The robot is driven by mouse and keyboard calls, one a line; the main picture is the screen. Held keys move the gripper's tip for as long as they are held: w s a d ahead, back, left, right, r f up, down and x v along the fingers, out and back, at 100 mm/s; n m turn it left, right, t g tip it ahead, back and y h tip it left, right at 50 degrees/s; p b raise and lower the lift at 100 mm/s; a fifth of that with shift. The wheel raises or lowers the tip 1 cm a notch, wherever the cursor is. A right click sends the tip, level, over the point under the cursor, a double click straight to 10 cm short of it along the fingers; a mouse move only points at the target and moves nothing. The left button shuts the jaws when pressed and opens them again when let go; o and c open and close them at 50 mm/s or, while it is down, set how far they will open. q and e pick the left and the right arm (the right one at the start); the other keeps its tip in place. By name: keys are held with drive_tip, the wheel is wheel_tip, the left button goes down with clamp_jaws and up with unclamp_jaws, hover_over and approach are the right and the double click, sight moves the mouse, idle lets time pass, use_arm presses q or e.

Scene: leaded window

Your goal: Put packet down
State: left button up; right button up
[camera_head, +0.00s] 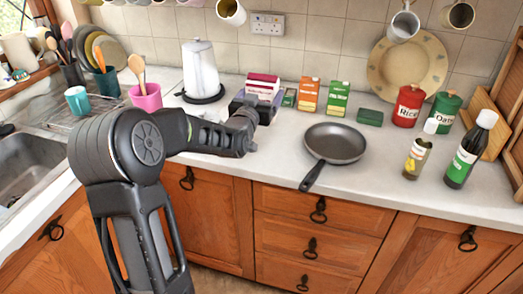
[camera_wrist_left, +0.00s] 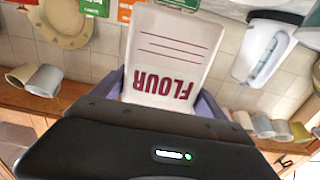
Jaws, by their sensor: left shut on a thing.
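The packet is a white flour packet (camera_wrist_left: 172,50) with dark red lettering, upside down in the left wrist view. In the head view the packet (camera_head: 262,88) shows at the back of the worktop, right of the kettle. My left gripper (camera_head: 258,106) is shut on it, with a finger on each side; the wrist view shows the fingers (camera_wrist_left: 165,92) along the packet's sides. The packet's lower part is hidden by my gripper in the head view. I cannot tell whether it touches the worktop. My right gripper is not in view.
On the worktop (camera_head: 240,180), an orange carton (camera_head: 309,96) and green carton (camera_head: 337,99) stand right of the packet. A white kettle (camera_head: 200,70) stands left. A frying pan (camera_head: 335,143) lies in front to the right. Bare worktop lies left of the pan.

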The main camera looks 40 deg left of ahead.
use_arm(q)
drive_tip(key=shift+r, duration=0.2)
drive_tip(key=shift+f+p, duration=0.6)
drive_tip(key=shift+f, duration=2.3)
wheel_tip(320, 180, down, 4)
drive_tip(key=shift+r+p, duration=0.2)
drive_tip(key=shift+p, duration=0.25)
drive_tip(key=shift+f, duration=0.3)
drive_tip(key=shift+f+b, duration=0.25)
drive_tip(key=shift+b, duration=0.1)
drive_tip(key=o, duration=1.9)
